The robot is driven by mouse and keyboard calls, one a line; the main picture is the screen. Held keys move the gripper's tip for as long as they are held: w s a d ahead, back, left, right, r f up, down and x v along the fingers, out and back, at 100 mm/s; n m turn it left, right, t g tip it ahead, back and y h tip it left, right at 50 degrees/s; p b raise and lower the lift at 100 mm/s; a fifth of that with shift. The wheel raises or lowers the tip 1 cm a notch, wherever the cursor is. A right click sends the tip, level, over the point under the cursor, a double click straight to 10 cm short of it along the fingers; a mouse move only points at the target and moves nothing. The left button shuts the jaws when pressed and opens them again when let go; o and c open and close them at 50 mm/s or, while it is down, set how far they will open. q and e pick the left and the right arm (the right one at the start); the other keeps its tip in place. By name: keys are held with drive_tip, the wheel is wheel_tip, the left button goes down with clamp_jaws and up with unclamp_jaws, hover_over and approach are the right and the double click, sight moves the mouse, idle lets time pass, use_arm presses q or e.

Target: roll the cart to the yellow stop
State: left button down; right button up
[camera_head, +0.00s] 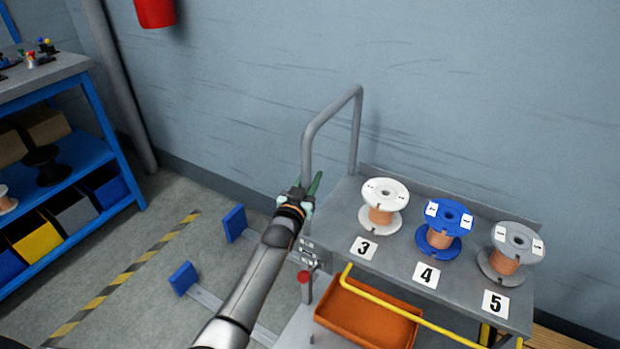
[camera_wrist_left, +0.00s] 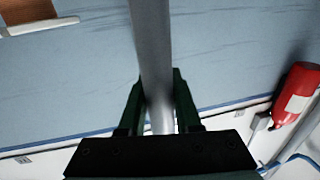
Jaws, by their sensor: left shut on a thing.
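The grey cart (camera_head: 395,250) stands by the wall, with a grey tube handle (camera_head: 331,113) rising at its left end. My left gripper (camera_head: 309,190) is at the near upright of this handle. In the left wrist view the handle tube (camera_wrist_left: 153,60) runs between the green fingers of my left gripper (camera_wrist_left: 160,100), which are shut on it. A yellow-and-black striped line (camera_head: 125,278) crosses the floor left of the cart. Two blue blocks (camera_head: 234,223) (camera_head: 183,278) on grey floor bars stand between line and cart. I cannot make out a separate yellow stop. My right gripper is out of view.
White (camera_head: 384,191), blue (camera_head: 449,215) and grey (camera_head: 517,240) spools stand on the cart top; an orange tray (camera_head: 368,314) is below. A blue shelf unit (camera_head: 100,150) is at left. A red extinguisher (camera_wrist_left: 298,92) hangs on the wall. Floor left of the blocks is clear.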

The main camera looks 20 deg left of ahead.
use_arm(q)
drive_tip(key=shift+d, duration=0.4)
drive_tip(key=c, duration=0.8)
unclamp_jaws()
drive_tip(key=shift+d, duration=0.1)
drive_tip(key=shift+o, duration=1)
drive_tip(key=shift+s, duration=0.15)
drive_tip(key=s+p, duration=0.2)
drive_tip(key=s, duration=1)
drive_tip(key=shift+s+d+p, duration=0.15)
drive_tip(key=shift+d+p, duration=0.1)
drive_tip(key=shift+p, duration=0.1)
